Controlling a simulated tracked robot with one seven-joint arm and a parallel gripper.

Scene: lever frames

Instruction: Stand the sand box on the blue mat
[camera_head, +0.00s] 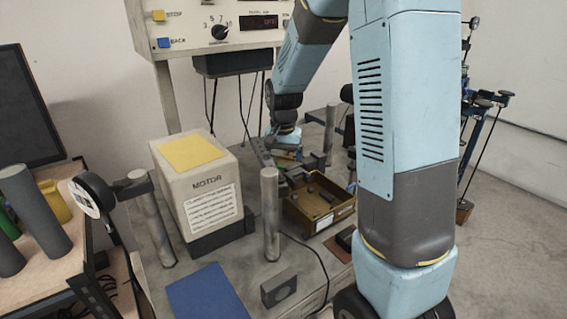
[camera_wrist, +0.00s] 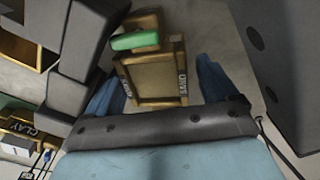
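The sand box (camera_wrist: 158,75) is an open tan box marked SAND on its sides, in the middle of the wrist view. My gripper (camera_wrist: 160,85) has its two blue fingers apart, one along each side of the box. A gap shows at the right finger; contact at the left one is unclear. In the head view, my gripper (camera_head: 287,143) is low at the back of the bench, and the sand box is mostly hidden there. The blue mat (camera_head: 205,295) lies bare at the bench's front left.
A brown box (camera_head: 322,208) stands on the bench between the gripper and the front. A motor housing (camera_head: 200,185) and upright grey posts (camera_head: 270,215) flank the way to the mat.

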